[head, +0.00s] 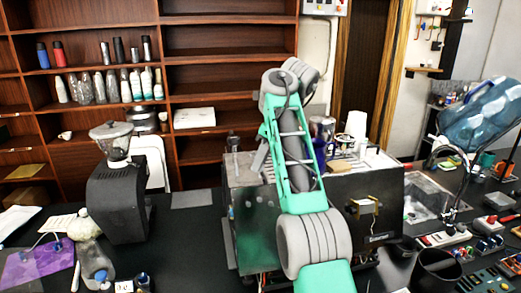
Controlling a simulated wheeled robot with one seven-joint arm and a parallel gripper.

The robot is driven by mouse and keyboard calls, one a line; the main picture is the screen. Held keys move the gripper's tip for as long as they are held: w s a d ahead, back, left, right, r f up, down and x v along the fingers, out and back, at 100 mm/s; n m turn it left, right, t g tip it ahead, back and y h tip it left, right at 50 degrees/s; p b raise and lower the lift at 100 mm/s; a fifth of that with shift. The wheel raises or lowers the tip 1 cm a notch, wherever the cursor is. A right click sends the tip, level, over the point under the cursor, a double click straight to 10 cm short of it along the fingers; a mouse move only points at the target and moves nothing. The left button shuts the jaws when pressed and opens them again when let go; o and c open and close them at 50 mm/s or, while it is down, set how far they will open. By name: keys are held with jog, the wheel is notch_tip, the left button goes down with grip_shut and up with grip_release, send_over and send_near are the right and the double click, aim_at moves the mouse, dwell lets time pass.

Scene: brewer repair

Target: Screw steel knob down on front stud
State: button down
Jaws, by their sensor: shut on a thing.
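The brewer (382,190) is a dark and steel box-shaped machine on the black counter, with a brass-coloured fitting (364,207) on its front right. My green and grey arm rises in front of it and covers its middle. My gripper is hidden behind the arm, so its fingers do not show. I cannot make out the steel knob or the front stud in the head view.
A black grinder (118,200) stands on the left of the counter, near a clear bottle (95,262) and a purple cloth (38,266). White cups (356,124) stand on the brewer. A black bin (437,272) and several small tools crowd the right.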

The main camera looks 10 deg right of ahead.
jog(key=shift+s+r+n+p, duration=0.1)
jog(key=shift+r+n+p, duration=0.25)
jog(key=shift+n+p, duration=0.4)
jog(key=shift+f+g, duration=0.2)
jog(key=shift+g, duration=0.1)
jog(key=shift+f, duration=0.15)
jog(key=shift+a+f+b, duration=0.1)
jog(key=shift+f+b, duration=0.2)
jog(key=shift+f, duration=0.75)
dwell(1.5)
jog(key=shift+f+m+b, duration=0.1)
jog(key=shift+m+b, duration=0.15)
jog(key=shift+b, duration=0.05)
jog(key=m+t+b, duration=0.1)
jog(key=m, duration=0.2)
jog(key=shift+a+h, duration=0.1)
jog(key=shift+h, duration=0.2)
jog(key=shift+m, duration=0.6)
